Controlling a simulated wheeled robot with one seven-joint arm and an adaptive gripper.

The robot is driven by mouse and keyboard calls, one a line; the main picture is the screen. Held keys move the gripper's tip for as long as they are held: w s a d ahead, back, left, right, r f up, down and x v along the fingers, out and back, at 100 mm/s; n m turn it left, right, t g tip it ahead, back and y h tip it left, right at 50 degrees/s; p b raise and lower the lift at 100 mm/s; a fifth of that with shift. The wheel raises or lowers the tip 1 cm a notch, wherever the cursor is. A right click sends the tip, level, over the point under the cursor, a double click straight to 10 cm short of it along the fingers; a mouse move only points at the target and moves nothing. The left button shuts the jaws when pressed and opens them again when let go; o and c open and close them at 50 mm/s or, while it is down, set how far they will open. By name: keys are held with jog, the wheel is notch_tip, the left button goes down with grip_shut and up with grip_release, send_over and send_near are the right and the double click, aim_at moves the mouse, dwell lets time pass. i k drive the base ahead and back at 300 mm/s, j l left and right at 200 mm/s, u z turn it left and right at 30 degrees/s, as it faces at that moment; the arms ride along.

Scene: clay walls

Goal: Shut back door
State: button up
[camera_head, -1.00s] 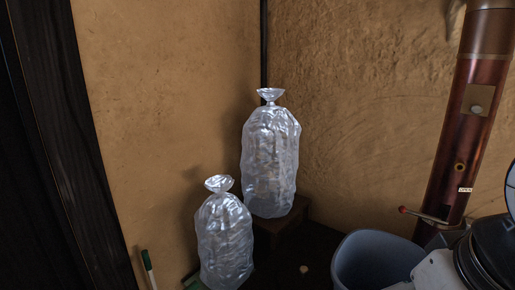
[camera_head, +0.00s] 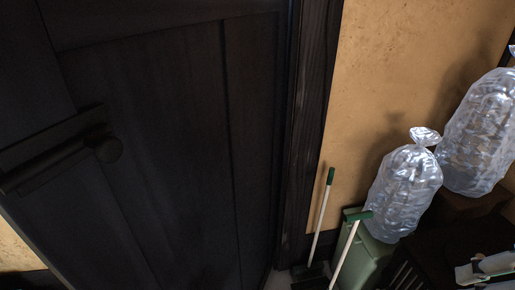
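A dark wooden door (camera_head: 180,150) with recessed panels fills the left half of the head view. My gripper is not in view.
Right of the post is a tan wall (camera_head: 385,70). By it stand two stick-handled tools with green tips (camera_head: 322,212), a green bin (camera_head: 375,255) and two clear, tied plastic bags (camera_head: 405,190), (camera_head: 485,135). Pale items (camera_head: 485,268) lie at the lower right, too cut off to identify.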

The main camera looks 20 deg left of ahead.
aim_at(192, 91)
jog(key=u, duration=1)
jog(key=k+j+u, duration=0.15)
jog(key=j+u, duration=0.2)
jog(key=k+j+u, duration=0.15)
jog(key=u, duration=0.2)
jog(key=j+u, duration=0.35)
jog(key=k+j, duration=0.05)
jog(key=j, duration=0.05)
